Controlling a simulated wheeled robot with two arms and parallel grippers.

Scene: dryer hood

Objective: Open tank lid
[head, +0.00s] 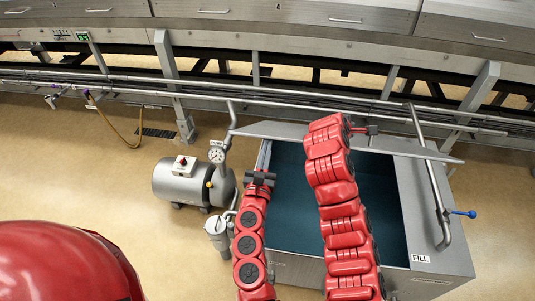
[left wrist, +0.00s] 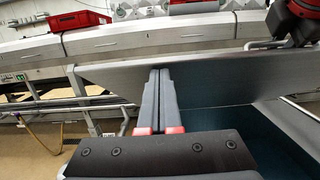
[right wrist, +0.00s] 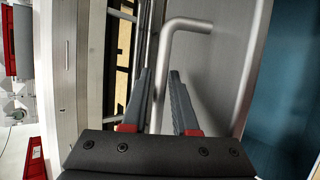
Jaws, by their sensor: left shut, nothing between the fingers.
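The steel tank (head: 428,230) stands at the right in the head view, its dark teal inside exposed. Its grey lid (head: 290,130) is raised along the far edge and seen nearly edge-on. My left gripper (head: 261,178) is shut and empty over the tank's left side. In the left wrist view, its fingertips (left wrist: 160,72) point at the lid's broad face (left wrist: 215,75); I cannot tell whether they touch. My right gripper (head: 366,130) is at the raised lid. In the right wrist view its fingers (right wrist: 160,75) are apart, with a bent grey bar handle (right wrist: 185,25) running between them.
A pipe with a blue lever (head: 462,213) runs along the tank's right side. A steel cylinder with a gauge (head: 180,182) stands left of the tank. Rails and a long steel machine (head: 290,15) line the back. The floor at left is mostly clear.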

